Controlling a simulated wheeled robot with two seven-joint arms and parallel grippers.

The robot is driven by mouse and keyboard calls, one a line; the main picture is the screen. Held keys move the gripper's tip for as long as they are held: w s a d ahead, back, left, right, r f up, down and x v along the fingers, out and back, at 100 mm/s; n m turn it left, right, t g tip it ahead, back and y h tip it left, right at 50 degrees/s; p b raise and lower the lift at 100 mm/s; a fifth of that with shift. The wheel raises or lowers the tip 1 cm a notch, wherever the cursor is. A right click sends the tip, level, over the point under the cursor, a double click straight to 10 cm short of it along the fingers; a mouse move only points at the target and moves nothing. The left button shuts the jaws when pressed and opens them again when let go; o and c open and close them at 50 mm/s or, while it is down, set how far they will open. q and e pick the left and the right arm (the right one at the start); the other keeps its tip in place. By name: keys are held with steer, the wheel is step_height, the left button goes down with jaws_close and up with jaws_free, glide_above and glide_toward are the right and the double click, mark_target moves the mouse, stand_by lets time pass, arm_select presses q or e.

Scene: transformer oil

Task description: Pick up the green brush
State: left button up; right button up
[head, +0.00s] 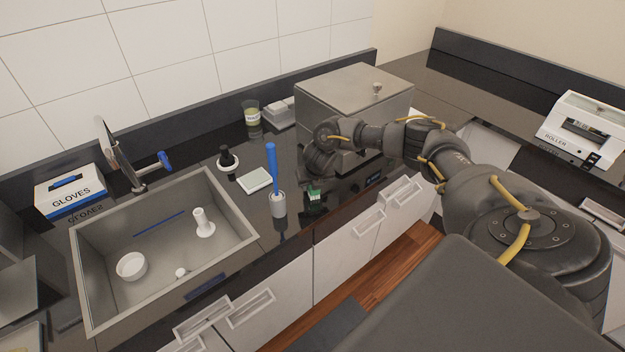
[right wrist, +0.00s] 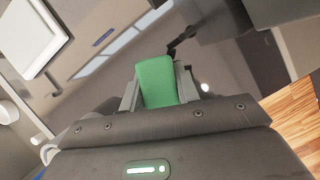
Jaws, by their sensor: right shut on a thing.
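My right gripper (head: 315,188) hangs over the dark counter, in front of the steel box. In the right wrist view my right gripper (right wrist: 158,90) is shut on a green block-like piece, which I take to be the green brush (right wrist: 156,80). My left gripper is not in view.
A blue-handled tool (head: 272,165) stands in a grey cup (head: 278,206) just left of my right gripper. A steel box (head: 335,95) stands behind my wrist. A white square dish (head: 255,180) and a sink (head: 90,290) lie to the left.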

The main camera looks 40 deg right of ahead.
steer(key=shift+r, duration=0.25)
step_height(320, 180, up, 2)
steer(key=shift+w+r+b, duration=0.1)
steer(key=shift+b, duration=1.05)
steer(key=s+d+r, duration=0.2)
steer(key=s+r, duration=0.8)
steer(key=s, duration=0.4)
steer(key=shift+d+r, duration=0.15)
steer(key=shift+d, duration=0.2)
